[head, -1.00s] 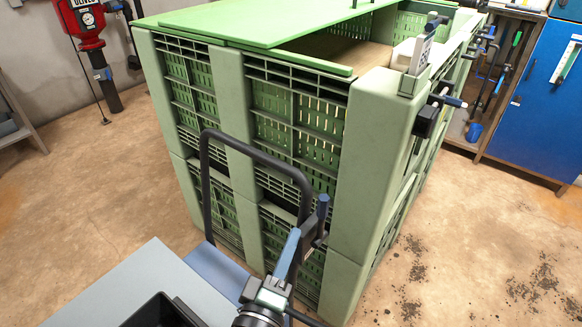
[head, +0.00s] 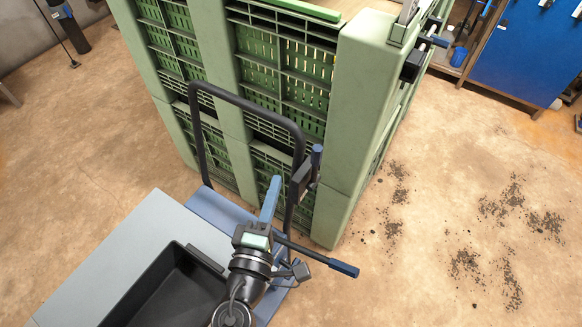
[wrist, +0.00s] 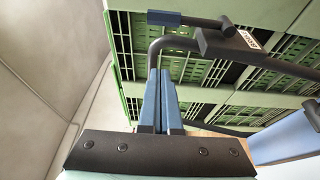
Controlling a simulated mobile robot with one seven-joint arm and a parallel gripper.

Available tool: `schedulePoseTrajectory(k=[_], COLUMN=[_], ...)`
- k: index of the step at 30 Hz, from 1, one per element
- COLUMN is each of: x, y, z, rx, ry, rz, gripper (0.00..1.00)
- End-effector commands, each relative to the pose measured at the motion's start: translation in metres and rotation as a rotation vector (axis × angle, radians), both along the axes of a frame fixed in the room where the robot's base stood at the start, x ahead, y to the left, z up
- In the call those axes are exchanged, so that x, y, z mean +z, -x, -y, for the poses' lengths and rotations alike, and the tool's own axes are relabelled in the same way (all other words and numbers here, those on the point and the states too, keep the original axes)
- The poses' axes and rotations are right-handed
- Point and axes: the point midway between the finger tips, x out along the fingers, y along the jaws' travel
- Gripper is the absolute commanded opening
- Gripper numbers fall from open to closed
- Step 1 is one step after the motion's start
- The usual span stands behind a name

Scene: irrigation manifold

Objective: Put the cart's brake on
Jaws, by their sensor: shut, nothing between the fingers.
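The cart's black tubular push handle (head: 247,103) stands upright in front of a stack of green crates. A dark bracket (head: 301,181) on its right upright carries a short lever with a blue grip (head: 317,156), pointing up. In the wrist view this blue grip (wrist: 163,18) lies across the top, beside a small label (wrist: 247,40) too small to read surely. My gripper (head: 275,180) is shut and empty, left of the bracket and apart from the blue grip. Its blue fingers also show in the wrist view (wrist: 158,73), below the grip.
The green crate stack (head: 352,120) stands close behind the handle. A dark rod with a blue end (head: 343,268) sticks out low to the right. A grey surface (head: 120,255) with a black bin (head: 185,268) lies at lower left. Floor at right is open, with dark crumbs.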

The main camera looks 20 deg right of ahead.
Motion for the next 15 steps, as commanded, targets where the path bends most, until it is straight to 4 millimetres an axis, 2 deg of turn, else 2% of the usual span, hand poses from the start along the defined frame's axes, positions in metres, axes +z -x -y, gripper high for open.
schedulePoseTrajectory(k=[15], x=[0.002], y=[-0.079], z=[0.051], rx=[-0.003], ry=[-0.001], rz=[0.002], gripper=[0.0])
